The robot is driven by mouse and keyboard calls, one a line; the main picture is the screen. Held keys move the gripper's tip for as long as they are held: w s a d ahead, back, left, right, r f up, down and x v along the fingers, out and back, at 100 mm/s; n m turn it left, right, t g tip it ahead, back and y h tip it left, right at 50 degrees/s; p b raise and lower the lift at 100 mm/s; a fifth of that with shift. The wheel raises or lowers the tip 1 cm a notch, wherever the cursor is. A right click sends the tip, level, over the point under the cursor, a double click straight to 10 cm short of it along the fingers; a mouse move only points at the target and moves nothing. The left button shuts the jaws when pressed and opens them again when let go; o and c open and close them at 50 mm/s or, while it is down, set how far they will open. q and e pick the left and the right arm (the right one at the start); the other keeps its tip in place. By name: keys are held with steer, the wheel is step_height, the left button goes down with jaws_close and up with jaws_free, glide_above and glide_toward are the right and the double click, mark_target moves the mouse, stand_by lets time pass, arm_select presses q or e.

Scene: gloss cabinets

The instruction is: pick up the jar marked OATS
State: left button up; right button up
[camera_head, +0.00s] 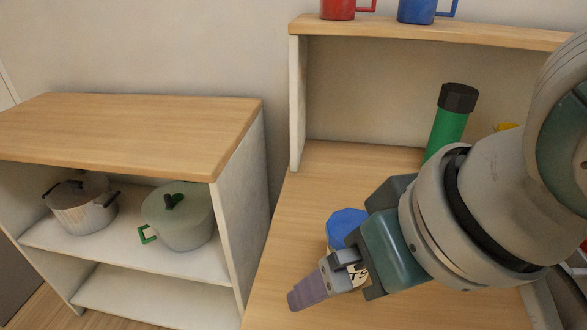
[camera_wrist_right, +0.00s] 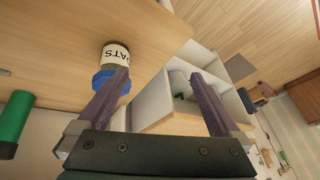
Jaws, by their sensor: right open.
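The jar marked OATS has a blue lid (camera_head: 346,224) and a pale label, and it stands on the wooden counter. In the head view my right gripper partly covers it, and only the label's last letters show. In the right wrist view the label (camera_wrist_right: 116,56) reads "ATS", with one finger crossing in front of the jar's edge. My right gripper (camera_wrist_right: 159,76) is open, with nothing between its fingers; one finger also shows in the head view (camera_head: 312,288). The jar lies off to that finger's side, not between the fingers. I cannot tell whether they touch. My left gripper is not in view.
A green bottle with a black cap (camera_head: 447,128) stands behind on the counter (camera_head: 305,200). A red mug (camera_head: 338,9) and a blue mug (camera_head: 417,10) sit on the upper shelf. A lower cabinet (camera_head: 130,130) at left holds two pots. The counter left of the jar is clear.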

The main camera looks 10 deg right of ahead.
steer(key=w+d+f+m+h+b, duration=0.1)
steer(key=w+f+b, duration=0.2)
steer(key=w+d+f+m+h+b, duration=0.1)
steer(key=w+d+f+b, duration=0.1)
steer(key=w+f+b, duration=0.1)
steer(key=w+d+f+m+h+b, duration=0.1)
steer(key=w+d+f+b, duration=0.1)
steer(key=w, duration=0.3)
steer(key=shift+d+f+b, duration=0.25)
steer(key=shift+f+b, duration=0.5)
steer(key=shift+f, duration=0.15)
steer(key=b+x, duration=0.2)
steer(key=x, duration=0.3)
steer(key=shift+r, duration=0.1)
steer(key=c, duration=1.3)
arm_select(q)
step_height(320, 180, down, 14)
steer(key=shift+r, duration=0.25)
arm_select(e)
steer(key=shift+c, duration=0.5)
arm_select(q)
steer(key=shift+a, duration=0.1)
arm_select(e)
steer(key=shift+r, duration=0.15)
